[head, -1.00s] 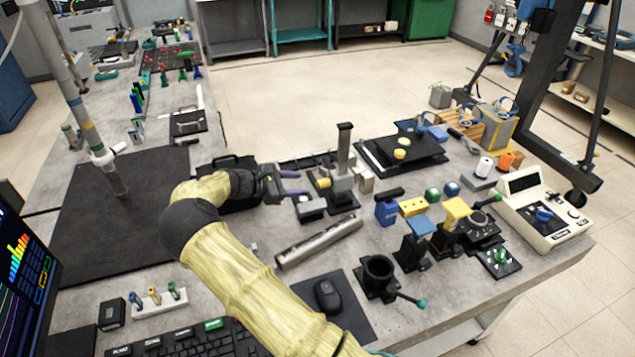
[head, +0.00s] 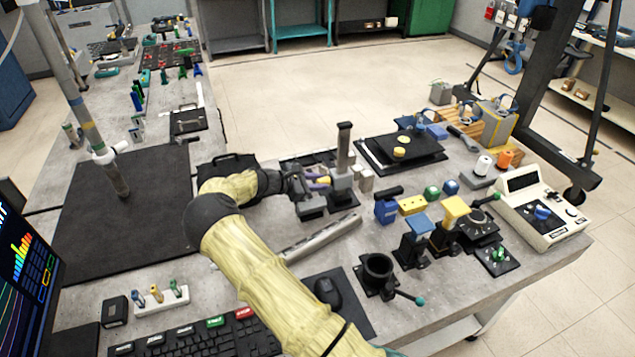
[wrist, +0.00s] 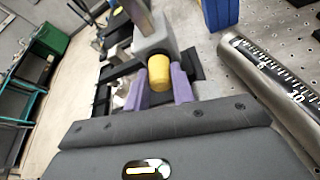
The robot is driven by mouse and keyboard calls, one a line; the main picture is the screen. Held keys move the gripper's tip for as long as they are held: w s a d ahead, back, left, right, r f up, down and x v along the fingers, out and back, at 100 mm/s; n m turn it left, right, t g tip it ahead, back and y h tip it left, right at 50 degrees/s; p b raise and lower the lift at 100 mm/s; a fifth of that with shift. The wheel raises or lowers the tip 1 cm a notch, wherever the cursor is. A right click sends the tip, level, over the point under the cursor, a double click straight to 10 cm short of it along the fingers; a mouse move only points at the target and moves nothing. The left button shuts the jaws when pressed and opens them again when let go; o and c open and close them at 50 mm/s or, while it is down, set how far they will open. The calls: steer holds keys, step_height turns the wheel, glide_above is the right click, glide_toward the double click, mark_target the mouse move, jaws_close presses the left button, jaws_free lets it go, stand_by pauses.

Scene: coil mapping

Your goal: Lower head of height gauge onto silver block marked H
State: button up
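The height gauge has a dark upright column (head: 344,150), a grey head (head: 341,181) and a yellow knob (head: 323,181). My gripper (head: 316,180) has its purple fingers on either side of this knob. In the wrist view the knob (wrist: 159,73) sits between the fingertips, very close to both; I cannot tell whether they press on it. The grey head (wrist: 155,42) shows just beyond it. Small silver blocks (head: 366,183) stand to the right of the gauge, and a grey block (head: 311,208) lies in front. No letter H is readable on any block.
A long silver scaled cylinder (head: 322,235) lies in front of the gauge and also fills the right of the wrist view (wrist: 270,80). A black tray (head: 400,152) lies behind. The black mat (head: 120,220) at left is mostly bare.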

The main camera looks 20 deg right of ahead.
steer(key=shift+f, duration=0.15)
jaws_close()
steer(key=o, duration=1)
jaws_free()
steer(key=shift+c, duration=0.2)
steer(key=b+v, duration=0.2)
steer(key=v, duration=1.5)
steer(key=shift+a+b, duration=0.25)
steer(key=shift+b, duration=0.05)
